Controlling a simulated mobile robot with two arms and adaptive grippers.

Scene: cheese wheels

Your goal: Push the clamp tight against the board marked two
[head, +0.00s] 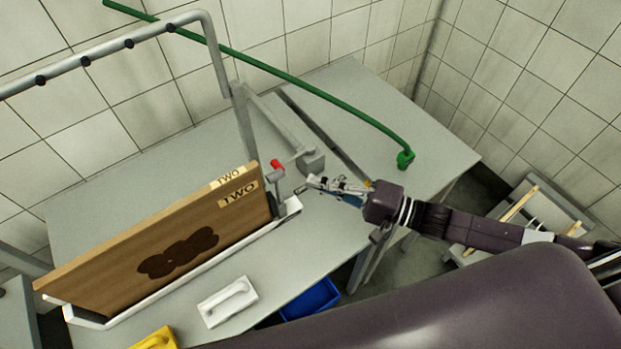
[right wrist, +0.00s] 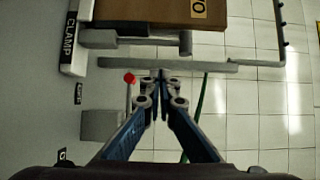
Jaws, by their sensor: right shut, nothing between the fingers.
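The wooden board marked TWO (head: 150,235) stands tilted on edge in a white base, with a dark blotch on its face. Its edge and part of its label also show at the top of the right wrist view (right wrist: 160,11). The clamp (head: 281,198) is a grey upright at the board's right end. A CLAMP label (right wrist: 70,38) shows in the right wrist view. Whether the clamp touches the board is unclear. My right gripper (head: 313,183) is shut and empty, just right of the clamp; its fingertips (right wrist: 158,77) also show in the wrist view. My left gripper is not in view.
A red knob (head: 277,165) on a thin lever and a grey block (head: 312,160) stand close behind the gripper. A green hose (head: 300,84) crosses the table. A metal rail frame (head: 216,50) rises behind the board. A white handled block (head: 228,301) lies in front.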

